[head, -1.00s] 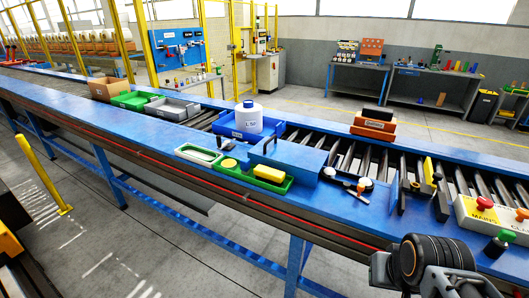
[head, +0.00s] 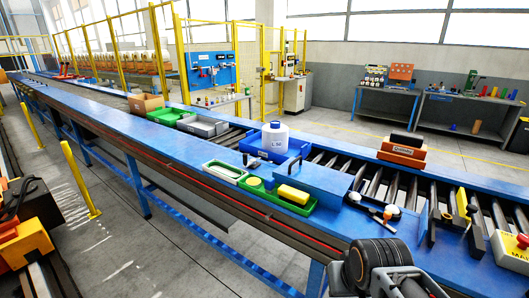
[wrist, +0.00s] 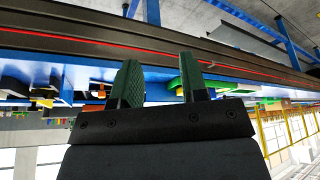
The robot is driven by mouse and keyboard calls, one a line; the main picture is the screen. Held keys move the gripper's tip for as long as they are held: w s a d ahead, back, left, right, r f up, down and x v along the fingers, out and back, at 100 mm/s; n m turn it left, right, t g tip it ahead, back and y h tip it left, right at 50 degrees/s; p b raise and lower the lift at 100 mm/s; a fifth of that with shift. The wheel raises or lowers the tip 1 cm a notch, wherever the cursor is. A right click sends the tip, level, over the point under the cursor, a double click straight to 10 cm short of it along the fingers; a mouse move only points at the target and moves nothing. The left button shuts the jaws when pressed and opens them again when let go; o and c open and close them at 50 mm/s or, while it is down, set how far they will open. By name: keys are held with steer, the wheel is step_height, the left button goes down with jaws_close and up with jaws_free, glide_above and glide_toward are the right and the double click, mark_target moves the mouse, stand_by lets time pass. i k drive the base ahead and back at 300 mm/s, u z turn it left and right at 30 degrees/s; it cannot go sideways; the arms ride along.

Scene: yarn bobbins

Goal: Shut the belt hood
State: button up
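The belt hood appears to be the blue box-like cover (head: 322,184) on the near side of the conveyor in the head view, with a dark handle (head: 295,164) at its left end. I cannot tell how far it is open. My arm shows at the bottom right of the head view, in front of the conveyor's near edge, but its fingertips are out of that picture. In the wrist view my gripper (wrist: 160,64) has two green-padded fingers spread apart with nothing between them. That view looks upside down along the conveyor's side.
Hand tools (head: 384,213) and a yellow control box (head: 511,252) are to the right.

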mark_target(330, 186)
steer(key=u, duration=0.2)
steer(key=i, duration=1.05)
steer(key=z, duration=0.2)
